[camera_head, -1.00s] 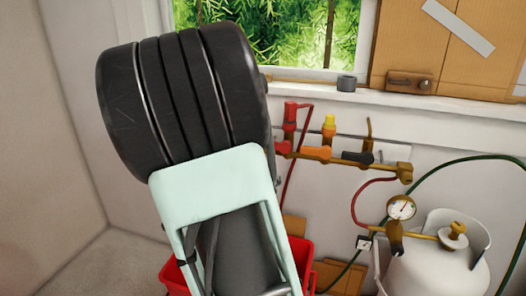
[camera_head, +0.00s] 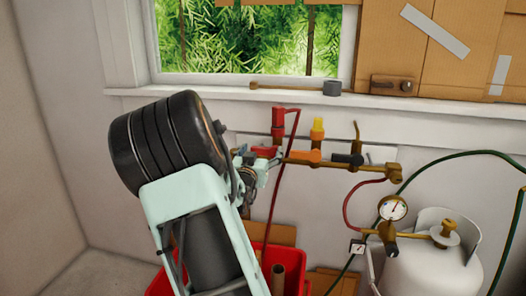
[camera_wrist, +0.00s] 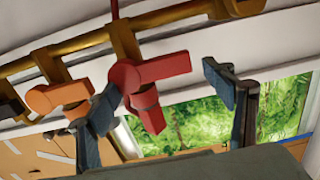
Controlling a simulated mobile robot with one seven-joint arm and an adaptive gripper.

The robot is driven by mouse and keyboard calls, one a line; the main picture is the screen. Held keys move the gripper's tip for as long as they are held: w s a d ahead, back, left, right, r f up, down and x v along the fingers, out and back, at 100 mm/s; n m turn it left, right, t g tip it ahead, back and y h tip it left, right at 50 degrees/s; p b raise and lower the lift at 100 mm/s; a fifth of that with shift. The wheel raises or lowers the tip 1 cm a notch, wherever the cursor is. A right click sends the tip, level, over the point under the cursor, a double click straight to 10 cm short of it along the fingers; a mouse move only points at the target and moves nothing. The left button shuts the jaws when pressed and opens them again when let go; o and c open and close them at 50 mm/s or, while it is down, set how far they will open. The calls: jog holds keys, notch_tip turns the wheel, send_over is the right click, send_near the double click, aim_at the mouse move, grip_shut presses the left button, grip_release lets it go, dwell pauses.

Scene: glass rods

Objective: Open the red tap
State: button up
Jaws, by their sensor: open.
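The red tap (camera_head: 264,149) is a red lever handle at the left end of the brass pipe (camera_head: 350,165) on the wall. In the wrist view the red tap (camera_wrist: 148,80) sits between my two dark fingers, its lever pointing right. My gripper (camera_wrist: 160,85) is open, one finger on each side of the tap; I cannot tell whether either touches it. In the head view my gripper (camera_head: 258,168) is at the tap, partly hidden by my arm. The orange tap (camera_wrist: 68,96) is close to the left finger.
The orange tap (camera_head: 303,156) and a black tap (camera_head: 347,159) are farther right on the pipe. A red hose (camera_head: 277,190) hangs beside my gripper. A red bin (camera_head: 298,275) stands below. A gas cylinder (camera_head: 430,270) with a gauge (camera_head: 393,208) is at right.

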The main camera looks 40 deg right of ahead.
jog(key=shift+x, duration=1.15)
jog(key=c, duration=1.7)
